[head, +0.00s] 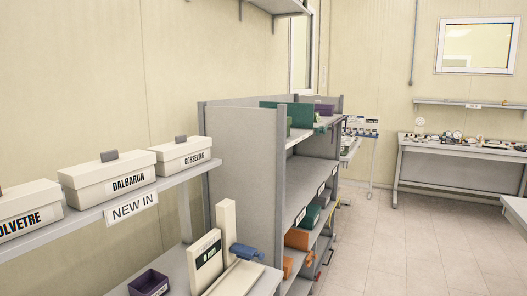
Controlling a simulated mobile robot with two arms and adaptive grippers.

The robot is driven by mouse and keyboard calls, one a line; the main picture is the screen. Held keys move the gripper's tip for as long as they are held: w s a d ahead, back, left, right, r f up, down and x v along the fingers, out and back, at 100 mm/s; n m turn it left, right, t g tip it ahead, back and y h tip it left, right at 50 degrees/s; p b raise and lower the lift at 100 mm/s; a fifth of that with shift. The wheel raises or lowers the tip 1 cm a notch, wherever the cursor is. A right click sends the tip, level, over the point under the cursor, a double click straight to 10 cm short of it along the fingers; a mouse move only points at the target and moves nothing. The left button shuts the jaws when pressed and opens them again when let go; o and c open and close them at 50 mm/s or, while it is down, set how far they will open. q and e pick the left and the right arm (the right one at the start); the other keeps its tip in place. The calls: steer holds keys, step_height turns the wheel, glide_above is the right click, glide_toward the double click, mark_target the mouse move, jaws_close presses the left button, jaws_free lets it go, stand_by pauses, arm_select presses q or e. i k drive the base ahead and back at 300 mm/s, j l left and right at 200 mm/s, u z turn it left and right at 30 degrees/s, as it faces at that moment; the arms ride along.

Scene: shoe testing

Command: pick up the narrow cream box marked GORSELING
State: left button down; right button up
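The narrow cream box marked GORSELING (181,163) stands on the grey shelf (100,213) at the left, at the right end of a row of cream boxes. It has a lid with a dark grey grip on top. Its label faces the aisle and looks small and partly hard to read. Neither of my grippers shows in the head view.
A wider cream box marked DALBARUN (110,182) stands just left of it, then another box (30,212), cut by the left edge. Below are a cream device (207,255) with a display and a dark purple tray (149,282). A grey shelf unit (243,170) stands right; floor (400,240) is clear.

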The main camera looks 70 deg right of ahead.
mark_target(183, 154)
steer(key=z, duration=1.6)
steer(key=l, duration=0.25)
steer(key=i+l, duration=0.15)
steer(key=l+z, duration=0.05)
steer(key=l, duration=0.05)
